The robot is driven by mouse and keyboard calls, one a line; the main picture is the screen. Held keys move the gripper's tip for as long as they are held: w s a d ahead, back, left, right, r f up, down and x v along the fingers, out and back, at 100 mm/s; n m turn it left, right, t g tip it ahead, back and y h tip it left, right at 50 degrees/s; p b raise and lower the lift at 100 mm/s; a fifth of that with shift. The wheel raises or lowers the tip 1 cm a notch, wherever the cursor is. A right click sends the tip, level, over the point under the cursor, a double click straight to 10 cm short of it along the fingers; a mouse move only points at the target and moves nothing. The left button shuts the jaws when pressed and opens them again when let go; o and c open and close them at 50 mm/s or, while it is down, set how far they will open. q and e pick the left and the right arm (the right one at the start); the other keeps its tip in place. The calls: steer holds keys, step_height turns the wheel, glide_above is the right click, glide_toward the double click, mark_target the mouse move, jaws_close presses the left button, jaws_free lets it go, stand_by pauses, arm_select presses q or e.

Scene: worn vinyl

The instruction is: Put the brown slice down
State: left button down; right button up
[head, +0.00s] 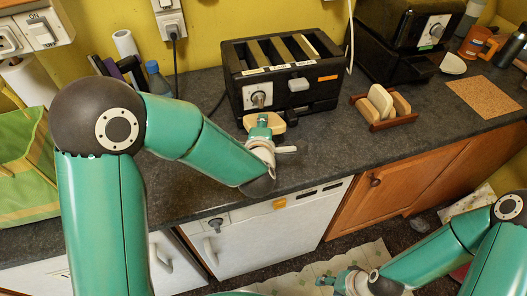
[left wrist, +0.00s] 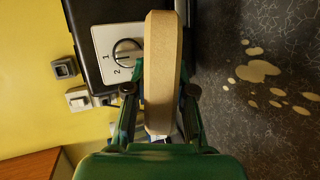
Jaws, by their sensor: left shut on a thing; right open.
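The brown slice (head: 278,126) is a tan bread-shaped slab in front of the black toaster (head: 285,100), just above or at the worktop; the gap is unclear. My left gripper (head: 260,122) is shut on it. In the left wrist view the slice (left wrist: 163,65) stands between the two fingers, close to the toaster's dial panel (left wrist: 118,52). The fingers partly hide its lower end. My right gripper (head: 327,281) is open and empty, low in front of the white cabinet fronts.
A wooden rack (head: 387,123) with pale slices stands right of the toaster. A cork mat (head: 484,97) lies further right, and a second black appliance (head: 405,45) stands behind. The dark worktop (head: 325,140) is clear between toaster and rack. Its front edge is close to my left arm.

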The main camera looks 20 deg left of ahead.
arm_select(q)
step_height(320, 180, down, 6)
steer(key=b, duration=0.4)
steer(key=shift+f, duration=0.25)
steer(key=shift+f+b, duration=0.5)
steer(key=shift+b, duration=0.05)
steer(key=shift+r, duration=0.1)
steer(key=c, duration=1.1)
jaws_free()
steer(key=shift+c, duration=0.2)
steer(key=shift+v, duration=4.05)
steer(key=shift+a, duration=0.1)
